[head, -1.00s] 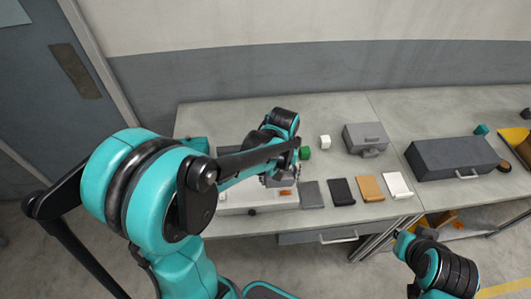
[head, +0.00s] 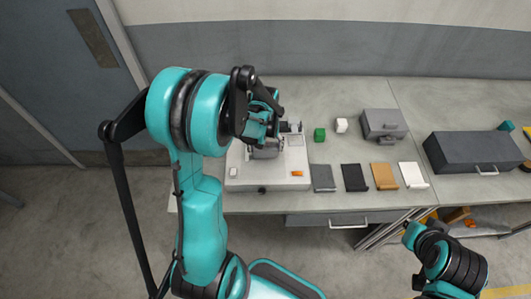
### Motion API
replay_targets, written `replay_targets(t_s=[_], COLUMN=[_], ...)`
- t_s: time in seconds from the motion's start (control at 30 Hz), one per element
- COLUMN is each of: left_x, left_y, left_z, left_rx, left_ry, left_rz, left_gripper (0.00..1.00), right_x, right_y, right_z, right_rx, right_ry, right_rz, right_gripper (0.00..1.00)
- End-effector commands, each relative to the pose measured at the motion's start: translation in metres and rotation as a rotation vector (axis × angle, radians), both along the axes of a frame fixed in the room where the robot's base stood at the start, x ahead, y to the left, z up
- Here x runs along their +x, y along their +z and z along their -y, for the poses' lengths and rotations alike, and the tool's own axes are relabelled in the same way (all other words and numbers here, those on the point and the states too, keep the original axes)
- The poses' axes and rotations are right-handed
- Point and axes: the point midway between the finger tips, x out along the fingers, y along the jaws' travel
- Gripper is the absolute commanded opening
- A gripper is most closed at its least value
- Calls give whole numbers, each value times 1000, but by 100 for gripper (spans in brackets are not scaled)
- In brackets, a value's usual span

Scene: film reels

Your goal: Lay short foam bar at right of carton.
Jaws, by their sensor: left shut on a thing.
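My left gripper (head: 262,128) hangs over the white machine (head: 240,183) on the table, partly hidden by its own arm. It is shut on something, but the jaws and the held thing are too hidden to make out. I cannot pick out the short foam bar with certainty. No carton is plain on the tabletop. My right arm shows at the bottom right, but its gripper is not visible.
Dark, black, tan and white flat pieces (head: 384,177) line the front edge. A large dark case (head: 470,150) stands farther right.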

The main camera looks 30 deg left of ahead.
Motion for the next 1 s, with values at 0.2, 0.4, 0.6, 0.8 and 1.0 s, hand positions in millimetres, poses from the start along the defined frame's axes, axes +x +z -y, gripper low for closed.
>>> replay_targets(t_s=[0.2, 0.4, 0.6, 0.8, 1.0], left_x=[0, 0, 0, 0, 0], left_y=[-20, -20, -22, -22, -18], left_z=[0, 0, 0, 0, 0], left_rx=[0, 0, 0, 0, 0], left_ry=[0, 0, 0, 0, 0], left_rz=[0, 0, 0, 0, 0], left_gripper=[58, 58, 96, 96, 96], right_x=[0, 0, 0, 0, 0], right_y=[-6, -7, -9, -9, -5], right_z=[0, 0, 0, 0, 0], right_rx=[0, 0, 0, 0, 0], right_ry=[0, 0, 0, 0, 0], right_rz=[0, 0, 0, 0, 0], right_gripper=[0, 0, 0, 0, 0])
